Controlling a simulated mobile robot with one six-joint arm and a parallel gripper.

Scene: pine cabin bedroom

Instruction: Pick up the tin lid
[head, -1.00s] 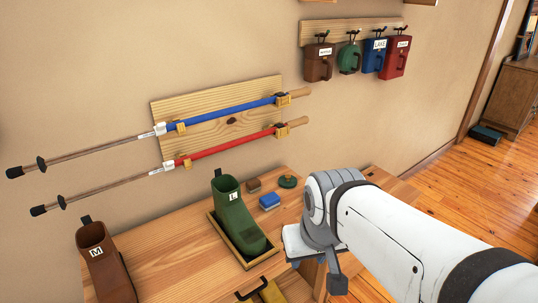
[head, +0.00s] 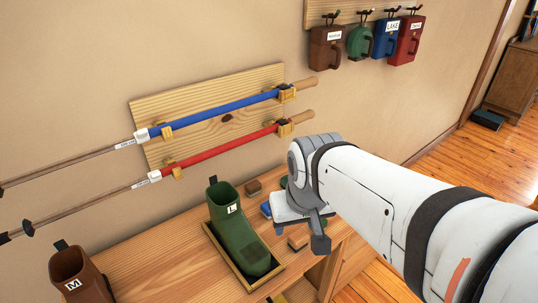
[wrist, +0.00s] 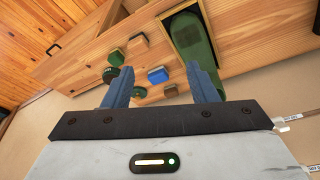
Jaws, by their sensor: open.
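My gripper (wrist: 156,68) is open and empty, its two blue-grey fingers pointing down at the bench top. In the wrist view, small round green pieces lie on the bench: a green disc (wrist: 116,57), a darker disc (wrist: 110,74) touching or close to it near the left fingertip, and a green piece (wrist: 139,93) nearer the wall. I cannot tell for certain which is the tin lid. A blue block (wrist: 157,75) shows between the fingers. In the head view my gripper (head: 300,208) is above the bench's right part and hides most of these pieces.
A green boot (head: 232,228) marked L stands in a wooden tray; a brown boot (head: 78,276) marked M is at left. Brown blocks (head: 253,187) lie nearby, one at the bench edge (wrist: 138,42). Poles (head: 220,112) hang on the wall above.

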